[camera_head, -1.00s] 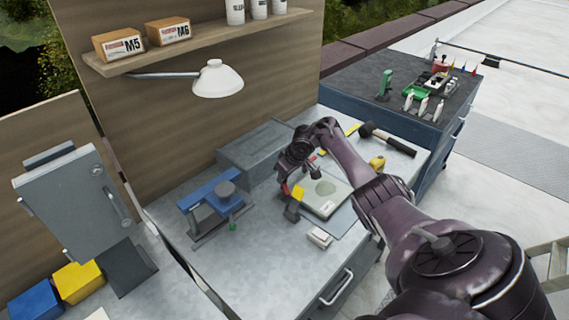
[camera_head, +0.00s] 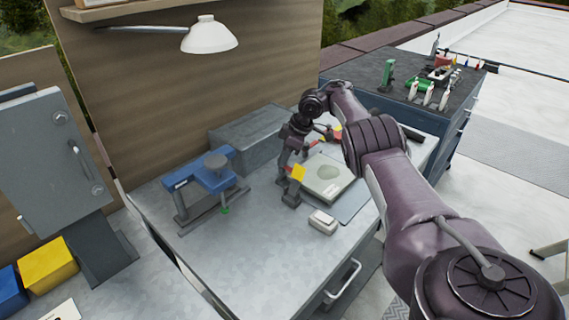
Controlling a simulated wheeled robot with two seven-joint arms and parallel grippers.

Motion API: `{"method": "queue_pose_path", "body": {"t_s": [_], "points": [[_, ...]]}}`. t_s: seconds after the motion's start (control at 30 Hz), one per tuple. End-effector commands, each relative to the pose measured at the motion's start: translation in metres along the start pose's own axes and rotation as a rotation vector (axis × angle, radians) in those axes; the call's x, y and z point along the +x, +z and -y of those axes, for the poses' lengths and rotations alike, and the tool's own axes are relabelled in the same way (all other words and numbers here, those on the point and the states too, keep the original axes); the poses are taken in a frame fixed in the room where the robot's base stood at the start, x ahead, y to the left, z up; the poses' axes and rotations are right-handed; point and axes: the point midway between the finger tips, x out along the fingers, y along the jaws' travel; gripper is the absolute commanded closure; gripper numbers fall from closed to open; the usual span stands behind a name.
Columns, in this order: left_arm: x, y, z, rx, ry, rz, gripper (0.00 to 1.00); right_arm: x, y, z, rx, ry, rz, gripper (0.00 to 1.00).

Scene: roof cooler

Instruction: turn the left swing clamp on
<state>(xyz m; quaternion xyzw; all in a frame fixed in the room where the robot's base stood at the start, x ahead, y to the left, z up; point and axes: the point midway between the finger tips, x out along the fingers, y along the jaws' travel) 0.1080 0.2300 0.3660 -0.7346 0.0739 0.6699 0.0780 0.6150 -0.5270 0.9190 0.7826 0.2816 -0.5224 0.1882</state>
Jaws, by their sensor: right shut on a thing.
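The left swing clamp (camera_head: 292,197) is a small dark block with a yellow tag and a red part. It stands at the left edge of a pale plate (camera_head: 320,186) on the workbench. My right gripper (camera_head: 285,160) reaches down from above and is shut at the clamp's red upper part. The fingertips are small and partly merge with the dark clamp, so the exact contact and the lever's angle are hard to tell. A second red and yellow part (camera_head: 337,132) shows behind the plate, partly hidden by my arm. My left gripper is out of view.
A blue-topped fixture (camera_head: 205,173) stands to the left on the bench, with a grey box (camera_head: 250,140) behind. A small white box (camera_head: 323,221) lies in front of the plate. A lamp (camera_head: 208,36) hangs above. The front-left bench top is clear.

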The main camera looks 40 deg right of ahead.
Motion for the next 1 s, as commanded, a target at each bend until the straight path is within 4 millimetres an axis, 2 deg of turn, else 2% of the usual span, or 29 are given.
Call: {"method": "queue_pose_path", "body": {"t_s": [0.1,0.53,0.57,0.7,1.0], "points": [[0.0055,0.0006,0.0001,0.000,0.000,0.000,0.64,0.0011,0.0008,0.0002,-0.014,-0.006,0.002,0.98],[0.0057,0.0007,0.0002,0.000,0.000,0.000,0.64,0.0000,0.0006,0.0001,-0.020,-0.008,0.003,0.98],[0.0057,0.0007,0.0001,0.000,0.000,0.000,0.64,0.0000,0.0006,0.0001,-0.020,-0.008,0.003,0.72],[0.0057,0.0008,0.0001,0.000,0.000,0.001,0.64,0.0000,0.0004,0.0000,-0.019,-0.008,0.003,0.54],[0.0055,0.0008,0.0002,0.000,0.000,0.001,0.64,-0.0014,0.0001,-0.0003,-0.018,-0.007,0.001,0.53]]}}
